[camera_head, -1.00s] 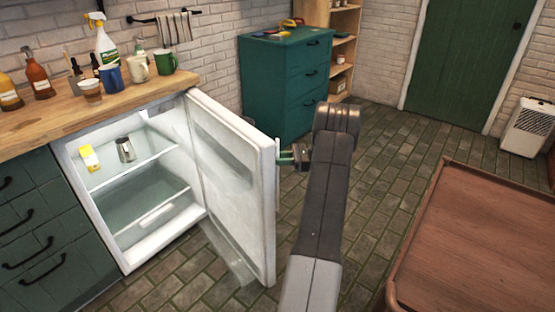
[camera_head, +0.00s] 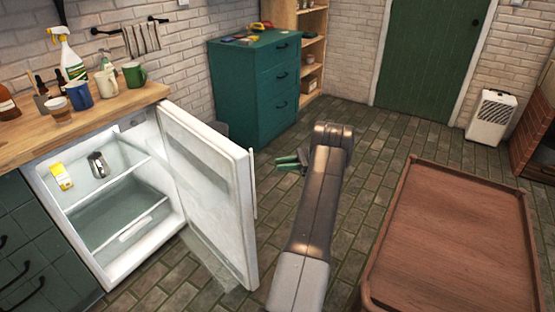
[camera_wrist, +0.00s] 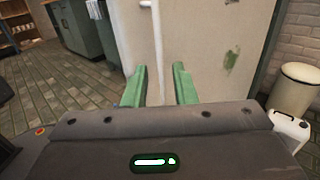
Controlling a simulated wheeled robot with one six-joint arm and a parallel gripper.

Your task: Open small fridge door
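The small fridge (camera_head: 104,262) stands under the wooden counter with its white door (camera_head: 216,205) swung wide open toward the right. Its shelves show, with a yellow carton (camera_head: 62,177) and a metal pot (camera_head: 97,165) on the upper one. The door's thin handle (camera_head: 254,184) is on its outer face. My gripper (camera_head: 288,163) is just right of the door, apart from the handle.
A brown wooden table or cart top (camera_head: 450,240) stands at the right. A teal drawer cabinet (camera_head: 240,90) is behind the door, with a bin (camera_head: 219,128) beside it. Mugs and bottles stand on the counter (camera_head: 90,115). Tiled floor is clear in the middle.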

